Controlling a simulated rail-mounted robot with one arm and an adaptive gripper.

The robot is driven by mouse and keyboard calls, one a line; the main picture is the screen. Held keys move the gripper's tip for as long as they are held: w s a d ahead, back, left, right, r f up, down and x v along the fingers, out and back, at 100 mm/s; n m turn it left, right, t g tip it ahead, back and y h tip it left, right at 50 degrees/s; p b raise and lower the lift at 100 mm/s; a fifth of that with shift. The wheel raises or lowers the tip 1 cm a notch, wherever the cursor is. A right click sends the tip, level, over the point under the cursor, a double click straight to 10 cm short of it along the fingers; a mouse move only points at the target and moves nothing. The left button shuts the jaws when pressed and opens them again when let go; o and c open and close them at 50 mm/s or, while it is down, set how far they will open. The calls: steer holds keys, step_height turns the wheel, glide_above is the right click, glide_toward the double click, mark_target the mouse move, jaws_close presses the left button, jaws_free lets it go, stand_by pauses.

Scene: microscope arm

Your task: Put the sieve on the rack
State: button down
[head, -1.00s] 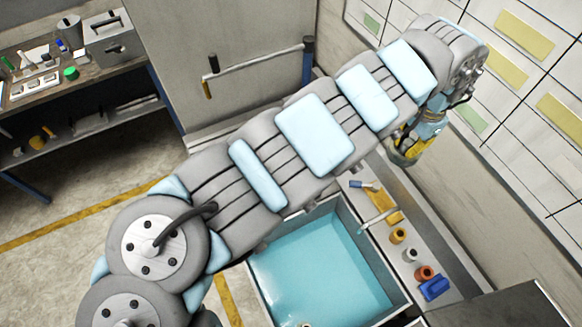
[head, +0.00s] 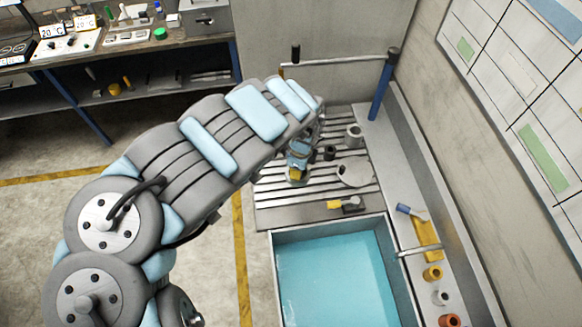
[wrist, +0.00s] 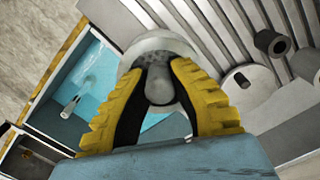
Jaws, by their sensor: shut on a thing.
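My gripper (wrist: 160,85) is shut on the sieve (wrist: 160,44), a round grey piece. Its yellow ribbed fingers with black inner faces pinch the sieve's grey grip, and they hide part of it. In the head view my gripper (head: 297,172) is over the left part of the rack (head: 275,196), a grey slatted drainboard behind the sink. The rack's slats also show at the top of the wrist view (wrist: 222,32). In the head view the sieve is too small and too covered to make out clearly. I cannot tell whether it touches the slats.
A pale round disc (head: 355,173), a dark cylinder (head: 330,152) and a grey cylinder (head: 354,135) stand on the rack to the right. A brush (head: 346,204) lies at its front edge. The sink (head: 335,275) is in front. A blue post (head: 380,90) rises behind.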

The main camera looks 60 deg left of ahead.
steer(key=s+a+f+m, duration=0.1)
steer(key=s+a+f, duration=0.1)
steer(key=s, duration=0.3)
steer(key=s+a+f, duration=0.2)
steer(key=s, duration=0.4)
steer(key=shift+w+a+f+b, duration=0.6)
steer(key=shift+w+f+b, duration=0.6)
steer(key=shift+w, duration=0.75)
steer(key=shift+w+a+f+b, duration=0.65)
steer(key=shift+w+f+b, duration=0.55)
steer(key=shift+w, duration=0.75)
steer(key=shift+w+a+f+b, duration=0.6)
steer(key=shift+w+f+b, duration=0.6)
steer(key=shift+w, duration=0.75)
steer(key=shift+w+f, duration=0.1)
steer(key=shift+f, duration=0.2)
steer(key=shift+w+a+f, duration=0.2)
steer(key=shift+w+f, duration=0.2)
steer(key=shift+w, duration=0.1)
steer(key=shift+w+a+f, duration=0.2)
steer(key=shift+f, duration=0.1)
steer(key=shift+f, duration=0.1)
